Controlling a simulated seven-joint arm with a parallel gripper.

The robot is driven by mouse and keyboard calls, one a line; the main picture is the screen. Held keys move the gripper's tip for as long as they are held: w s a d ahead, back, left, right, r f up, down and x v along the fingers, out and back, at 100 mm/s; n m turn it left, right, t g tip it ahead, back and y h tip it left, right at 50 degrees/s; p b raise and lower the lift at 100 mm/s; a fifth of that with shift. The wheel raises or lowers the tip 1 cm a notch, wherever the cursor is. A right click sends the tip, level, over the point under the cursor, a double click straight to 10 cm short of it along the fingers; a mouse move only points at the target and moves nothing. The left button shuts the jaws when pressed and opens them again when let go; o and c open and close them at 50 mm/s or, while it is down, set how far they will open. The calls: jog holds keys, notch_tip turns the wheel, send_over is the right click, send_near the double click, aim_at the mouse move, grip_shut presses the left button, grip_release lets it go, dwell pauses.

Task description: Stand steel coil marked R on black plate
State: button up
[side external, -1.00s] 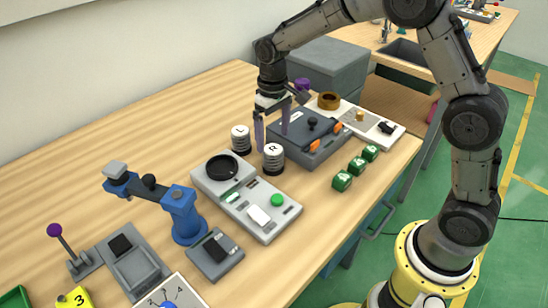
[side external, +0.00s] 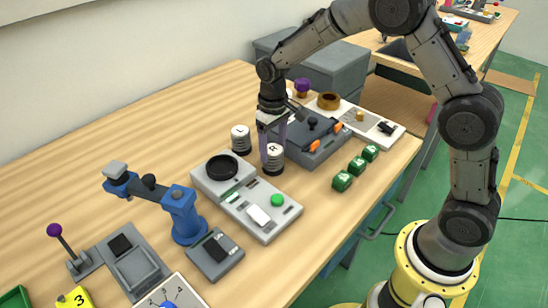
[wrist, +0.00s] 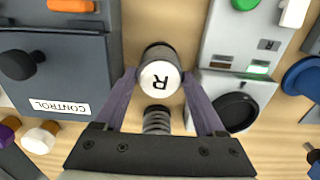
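The steel coil marked R (side external: 273,160) is a short ribbed cylinder with a white lettered top. It stands upright on the table beside the grey device. It also shows in the wrist view (wrist: 160,78). The round black plate (side external: 222,167) is bare on the device's back left end, and it also shows in the wrist view (wrist: 237,112). My gripper (side external: 272,146) is pointed down over the R coil. Its purple fingers stand on either side of the coil (wrist: 160,82), apparently open, with contact not clear. The L coil (side external: 240,140) stands to the left.
The grey device (side external: 262,208) has a green button and a white switch. A dark control box (side external: 315,147) is close to the right of the R coil. Green cubes (side external: 357,164) lie near the front edge. A blue toy-like arm (side external: 182,210) stands left of the device.

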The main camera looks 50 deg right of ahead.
aim_at(273, 149)
jog(key=c, duration=0.4)
jog(key=shift+c, duration=0.2)
jog(key=shift+r, duration=0.1)
jog(key=shift+r, duration=2.45)
